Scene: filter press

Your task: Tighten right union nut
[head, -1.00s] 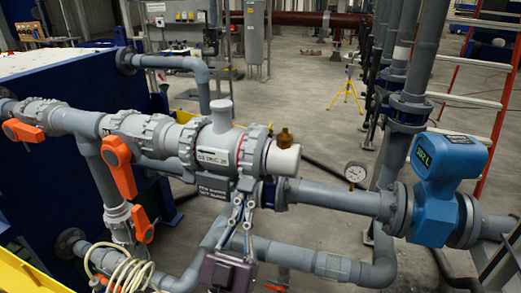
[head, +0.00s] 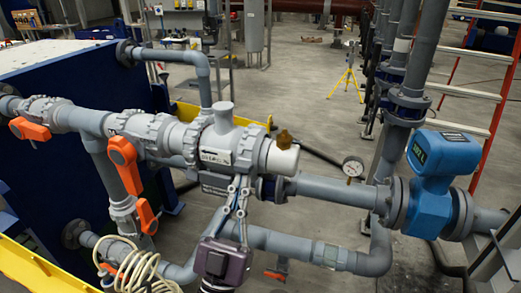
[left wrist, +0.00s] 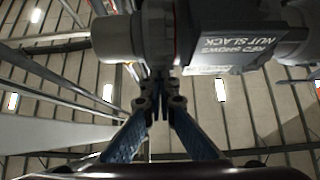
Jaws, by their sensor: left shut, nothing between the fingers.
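The grey valve body (head: 215,145) sits in the pipe run with a ribbed union nut on each side. The right union nut (head: 254,152) is at its right end, beside a white cylinder (head: 282,160) with a brass fitting. In the left wrist view the nut (left wrist: 157,30) is overhead, with a thin red line beside the valve body, whose label reads "RED SHOWS NUT SLACK". My left gripper (head: 240,184) points up from below the valve; in the left wrist view its fingertips (left wrist: 157,82) are together and empty, just under the nut. I cannot tell whether they touch it. My right gripper is out of view.
Orange valve handles (head: 123,160) hang at the left. A lower grey pipe (head: 290,245) runs behind my left gripper. A pressure gauge (head: 353,167) and a blue flow meter (head: 432,185) are at the right. Open floor lies behind.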

